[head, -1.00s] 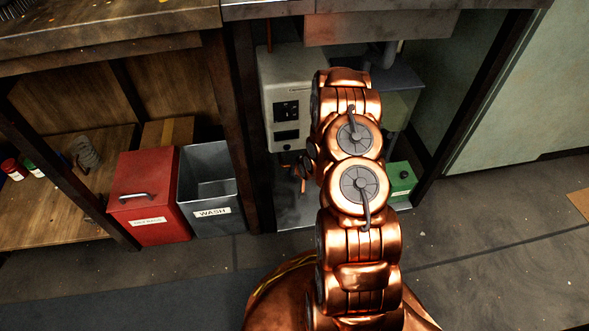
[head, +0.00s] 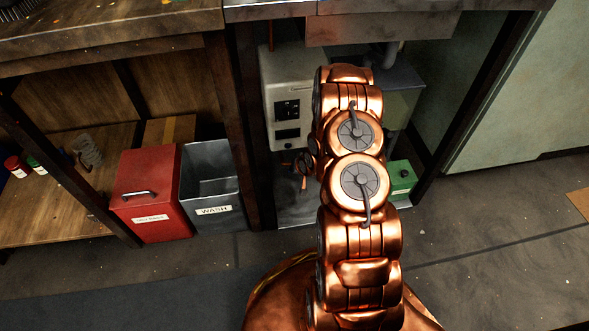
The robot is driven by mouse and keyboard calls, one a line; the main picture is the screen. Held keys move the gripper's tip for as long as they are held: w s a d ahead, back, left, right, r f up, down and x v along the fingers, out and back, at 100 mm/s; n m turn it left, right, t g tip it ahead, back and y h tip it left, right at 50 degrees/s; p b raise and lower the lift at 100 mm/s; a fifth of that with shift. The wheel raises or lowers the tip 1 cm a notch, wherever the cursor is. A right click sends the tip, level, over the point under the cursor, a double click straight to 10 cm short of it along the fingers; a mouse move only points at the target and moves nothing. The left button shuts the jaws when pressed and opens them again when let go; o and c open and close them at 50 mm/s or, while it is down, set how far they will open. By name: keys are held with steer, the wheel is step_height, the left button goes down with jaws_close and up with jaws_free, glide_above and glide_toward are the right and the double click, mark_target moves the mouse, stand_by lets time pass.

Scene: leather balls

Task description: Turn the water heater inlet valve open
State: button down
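The water heater (head: 286,80) is a pale box with a dark front panel, standing in the open bay under the counter. My copper arm reaches up the middle of the head view and covers the heater's right side. A small orange-red piece (head: 303,183) shows below the heater, left of my arm; I cannot tell whether it is the inlet valve or a pipe. I cannot make out the valve's handle or its position. My gripper is hidden behind my own arm, so its fingers and any contact do not show.
A red bin (head: 146,200) and a grey bin marked WASH (head: 211,196) stand left of the bay. A small green box (head: 401,178) stands right of my arm. Dark posts frame the bay. The floor at right (head: 490,230) is mostly clear.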

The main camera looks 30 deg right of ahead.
steer(key=w+a+p+v, duration=0.1)
steer(key=p+v, duration=0.3)
steer(key=v, duration=1)
steer(key=shift+a+r+p, duration=0.35)
steer(key=shift+a+p, duration=0.05)
steer(key=shift+a, duration=0.3)
